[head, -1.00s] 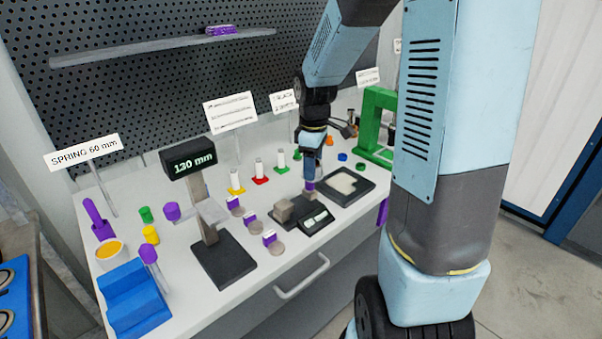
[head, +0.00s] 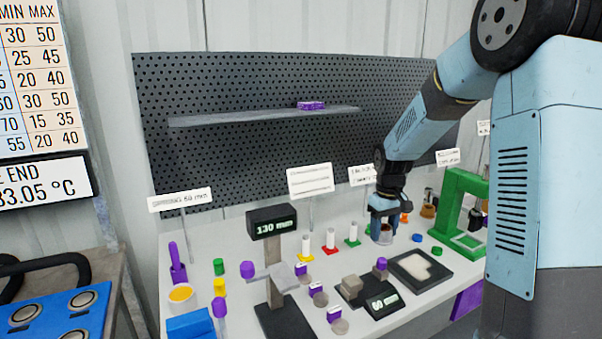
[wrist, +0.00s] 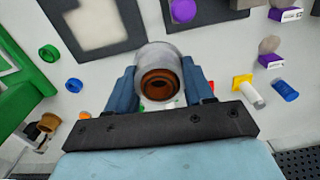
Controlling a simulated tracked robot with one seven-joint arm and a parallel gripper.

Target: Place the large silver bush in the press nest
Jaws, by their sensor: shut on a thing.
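My gripper (head: 383,222) is shut on a silver bush (wrist: 160,62), a short, thick ring with a brown, stepped inside. The blue fingers press on both sides of the bush in the wrist view. In the head view the bush (head: 382,238) shows small and partly covered by the fingers, over the bench behind the dark tray. I cannot tell whether it touches the bench. A green frame (head: 461,207), which looks like the press, stands to the right, apart from the bush. It also shows at the left edge of the wrist view (wrist: 18,95). I cannot make out its nest clearly.
A dark tray with a pale recess (head: 400,272) lies in front of the gripper. Small blue (head: 416,238) and green (head: 437,251) rings lie between gripper and press. White posts on coloured bases (head: 352,236) stand left. A dark gauge (head: 368,300) carries a purple piece.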

